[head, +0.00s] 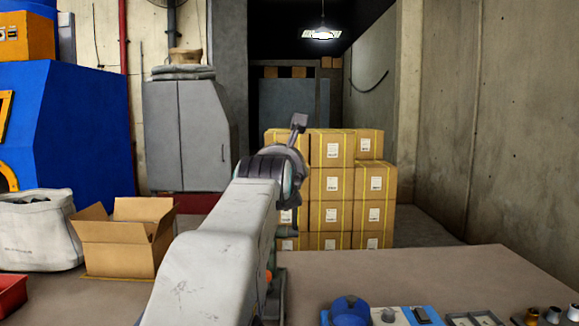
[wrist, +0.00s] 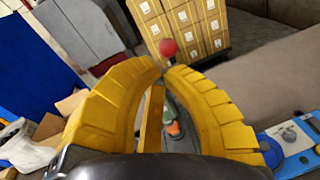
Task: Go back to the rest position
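In the wrist view my gripper (wrist: 165,70) shows two curved, ribbed yellow fingers. They bow outward, and their tips come nearly together with a narrow gap. A red ball (wrist: 168,47) appears just past the tips; I cannot tell whether it touches them. I see nothing clearly held between the fingers. In the head view my pale arm reaches forward from the bottom centre, and its dark far end is raised in front of the stacked cartons (head: 331,182). The fingers cannot be made out there.
A table (head: 440,272) spans the front, with a blue rounded device (head: 350,310) and small parts at the right. An open carton (head: 118,245), a white sack (head: 38,232) and a red bin (head: 10,293) are at left. A grey cabinet (head: 185,135) stands behind.

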